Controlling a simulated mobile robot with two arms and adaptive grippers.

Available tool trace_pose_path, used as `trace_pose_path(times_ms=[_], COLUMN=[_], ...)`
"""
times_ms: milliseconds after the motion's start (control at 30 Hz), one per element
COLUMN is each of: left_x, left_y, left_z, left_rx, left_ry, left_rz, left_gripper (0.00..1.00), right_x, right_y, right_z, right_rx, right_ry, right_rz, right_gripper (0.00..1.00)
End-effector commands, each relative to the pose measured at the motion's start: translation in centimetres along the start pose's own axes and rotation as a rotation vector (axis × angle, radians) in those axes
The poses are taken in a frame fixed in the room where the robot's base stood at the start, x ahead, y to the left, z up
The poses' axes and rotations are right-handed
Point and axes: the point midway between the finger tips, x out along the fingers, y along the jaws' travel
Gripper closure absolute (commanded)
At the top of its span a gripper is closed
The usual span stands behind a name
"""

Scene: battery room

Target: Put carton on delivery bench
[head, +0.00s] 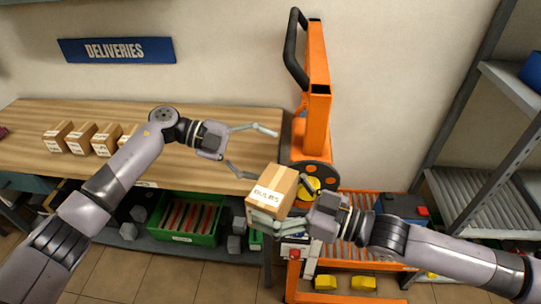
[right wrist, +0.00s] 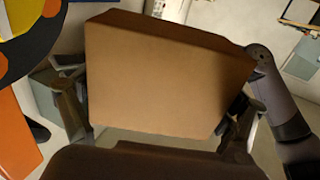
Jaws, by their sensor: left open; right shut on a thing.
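A brown carton labelled "BULBS" (head: 272,188) is held by my right gripper (head: 285,215), in front of the right end of the wooden delivery bench (head: 225,115). The carton is tilted in the head view. In the right wrist view the carton (right wrist: 160,75) fills the middle, with a finger of my right gripper (right wrist: 155,115) on each side. My left gripper (head: 253,152) is open and empty over the right part of the bench, with its fingers spread. A blue "DELIVERIES" sign (head: 116,50) hangs on the wall behind the bench.
Several small cartons (head: 80,138) stand in a row on the bench's left part. An orange lift frame (head: 317,100) stands at the bench's right end. A green crate (head: 188,218) sits on the lower shelf. Grey shelving (head: 480,120) is at right. The bench's rear middle is clear.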

Motion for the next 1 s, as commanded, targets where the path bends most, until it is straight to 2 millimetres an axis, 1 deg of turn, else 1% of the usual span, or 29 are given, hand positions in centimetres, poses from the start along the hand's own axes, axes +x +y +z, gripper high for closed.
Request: trace_pose_path(times_ms=[33,100,167,200,300,367,433,500,600,700,867,1000], left_x=[-0.5,-0.9,-1.0,-0.9,-0.3,0.3,0.7,0.9,0.8,0.7,0.8,1.5], left_y=[-2.2,-4.1,-5.2,-5.7,-6.0,-5.5,-4.6,-3.7,-2.7,-2.1,-1.2,0.2], left_z=[-2.0,-4.5,-6.5,-7.9,-11.1,-12.7,-14.0,-14.9,-15.7,-16.0,-15.6,-14.2], left_rx=[0.103,0.229,0.333,0.401,0.561,0.646,0.731,0.799,0.869,0.907,0.922,0.920], left_ry=[-0.017,-0.044,-0.069,-0.087,-0.135,-0.165,-0.202,-0.240,-0.286,-0.316,-0.330,-0.327], left_rz=[0.073,0.182,0.285,0.360,0.570,0.702,0.852,0.983,1.128,1.212,1.252,1.250], left_gripper=[0.23,0.23,0.23,0.23,0.23,0.23,0.23,0.23,0.23,0.23,0.23,0.23], right_x=[0.0,0.0,0.0,0.0,0.0,0.0,0.0,0.0,0.0,0.0,0.0,0.0], right_y=[0.0,0.0,0.0,0.0,0.0,0.0,0.0,0.0,0.0,0.0,0.0,0.0], right_z=[-0.1,-0.1,-0.1,-0.1,-0.1,-0.1,-0.1,-0.1,-0.1,-0.1,-0.1,-0.1], right_rx=[-0.001,-0.001,-0.001,-0.001,-0.001,-0.001,-0.001,-0.001,-0.001,-0.001,-0.001,-0.001], right_ry=[0.003,0.003,0.003,0.003,0.003,0.003,0.003,0.003,0.003,0.003,0.003,0.003], right_rz=[-0.001,-0.001,-0.001,-0.001,-0.001,-0.001,-0.001,-0.001,-0.001,-0.001,-0.001,-0.001], right_gripper=[0.51,0.51,0.51,0.51,0.51,0.51,0.51,0.51,0.51,0.51,0.51,0.51])
